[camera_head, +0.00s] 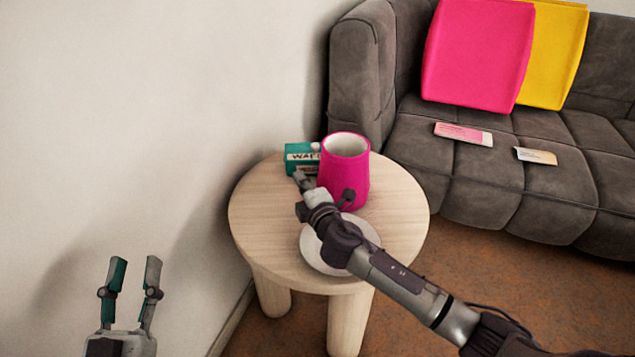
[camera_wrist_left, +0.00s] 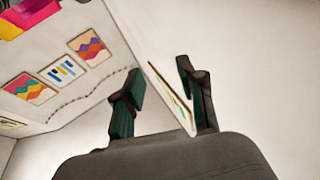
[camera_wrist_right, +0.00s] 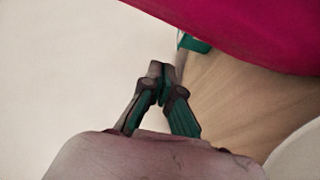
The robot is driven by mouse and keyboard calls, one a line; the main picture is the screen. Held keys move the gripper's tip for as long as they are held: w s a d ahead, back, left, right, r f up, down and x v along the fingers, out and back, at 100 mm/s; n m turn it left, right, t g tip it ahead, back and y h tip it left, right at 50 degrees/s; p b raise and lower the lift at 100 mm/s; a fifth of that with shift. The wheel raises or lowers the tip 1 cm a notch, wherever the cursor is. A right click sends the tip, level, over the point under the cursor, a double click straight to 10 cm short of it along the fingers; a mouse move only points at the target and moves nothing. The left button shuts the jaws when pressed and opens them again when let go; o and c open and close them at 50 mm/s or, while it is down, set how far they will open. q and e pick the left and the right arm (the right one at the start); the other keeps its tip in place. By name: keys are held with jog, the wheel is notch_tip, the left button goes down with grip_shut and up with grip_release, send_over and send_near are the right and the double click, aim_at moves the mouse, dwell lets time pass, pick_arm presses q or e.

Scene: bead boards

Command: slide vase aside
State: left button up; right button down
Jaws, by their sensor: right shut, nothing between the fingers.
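The vase (camera_head: 346,175) is bright pink with a pale inside and stands upright at the back of the round wooden table (camera_head: 255,215). It also fills the top right of the right wrist view (camera_wrist_right: 250,28). My right gripper (camera_head: 301,178) is shut and empty, just left of the vase's lower part. Its closed fingertips show in the right wrist view (camera_wrist_right: 163,72). I cannot tell whether it touches the vase. My right arm crosses in front of the vase's lower side. My left gripper (camera_head: 135,262) is open and empty, well left of the table; its fingers are apart in the left wrist view.
A teal box (camera_head: 300,158) with lettering stands behind my right gripper, partly hidden by the vase. A white plate (camera_head: 318,258) lies at the table's front, under my right arm. A wall (camera_head: 130,110) is at the left, and a grey sofa (camera_head: 480,185) at the right.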

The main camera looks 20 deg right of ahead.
aim_at(367, 175)
pick_arm(q)
jog(key=shift+s+r+t+h, duration=0.15)
jog(key=shift+s+r+t, duration=0.2)
jog(key=shift+r+t, duration=0.3)
jog(key=shift+s+r+t+h, duration=0.15)
jog(key=shift+s+r+t, duration=0.25)
jog(key=shift+r, duration=0.3)
pick_arm(e)
jog(key=shift+s+d, duration=0.2)
jog(key=shift+d, duration=0.75)
jog(key=shift+s+d, duration=0.15)
jog(key=shift+d, duration=0.8)
pick_arm(q)
jog(key=shift+w, duration=0.1)
pick_arm(e)
jog(key=shift+d, duration=0.1)
jog(key=s+d, duration=0.1)
jog(key=d, duration=0.3)
jog(key=s+d, duration=0.1)
jog(key=d, duration=0.3)
jog(key=s+d, duration=0.1)
jog(key=d, duration=0.3)
pick_arm(q)
jog(key=f+g, duration=0.1)
jog(key=w+f+g, duration=0.1)
jog(key=shift+w+f+y, duration=0.15)
jog(key=shift+f+y, duration=0.25)
pick_arm(e)
jog(key=shift+a, duration=0.1)
